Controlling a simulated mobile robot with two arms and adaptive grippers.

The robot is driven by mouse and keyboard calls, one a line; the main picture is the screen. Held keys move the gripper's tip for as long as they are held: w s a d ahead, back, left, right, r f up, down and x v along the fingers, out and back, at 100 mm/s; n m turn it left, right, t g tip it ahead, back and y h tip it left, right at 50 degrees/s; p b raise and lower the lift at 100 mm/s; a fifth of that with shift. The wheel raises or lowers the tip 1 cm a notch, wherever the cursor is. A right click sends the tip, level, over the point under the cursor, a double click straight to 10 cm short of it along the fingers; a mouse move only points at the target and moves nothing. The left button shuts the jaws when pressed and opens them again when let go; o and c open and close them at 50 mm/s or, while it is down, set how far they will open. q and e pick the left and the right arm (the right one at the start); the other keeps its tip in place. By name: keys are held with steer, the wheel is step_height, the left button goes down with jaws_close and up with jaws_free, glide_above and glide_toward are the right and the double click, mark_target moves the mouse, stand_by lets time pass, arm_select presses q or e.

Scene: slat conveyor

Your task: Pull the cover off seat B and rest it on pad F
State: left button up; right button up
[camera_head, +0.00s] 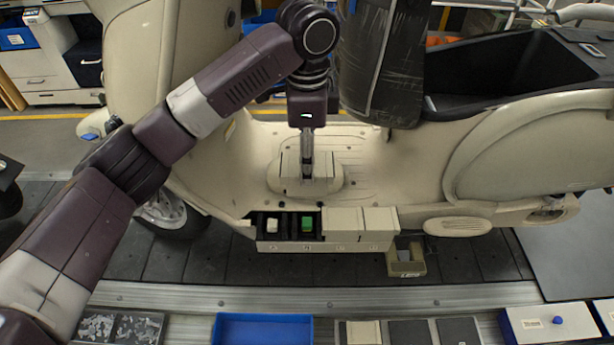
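A cream box (326,246) on the scooter's side has a row of seats. The two left seats are open, one holding a whitish block (272,225) and one a green block (307,224). Cream covers (343,223) close the two right seats. The seat letters are too small to read. My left gripper (307,175) points down above and behind the box, over a cream raised part of the scooter's footboard (340,165); its fingers are seen edge-on. Dark pads (410,333) lie along the front edge, with a cream piece (363,332) beside them. No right gripper shows.
A blue tray (262,330) and a parts tray (118,327) stand at the front left. White boxes (552,323) stand at the front right. A small open bin (406,262) hangs right of the cream box. A metal rail (330,297) crosses in front.

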arm_select(q)
steer(key=shift+r, duration=0.5)
step_height(320, 180, up, 7)
steer(key=p, duration=0.9)
steer(key=shift+a, duration=0.1)
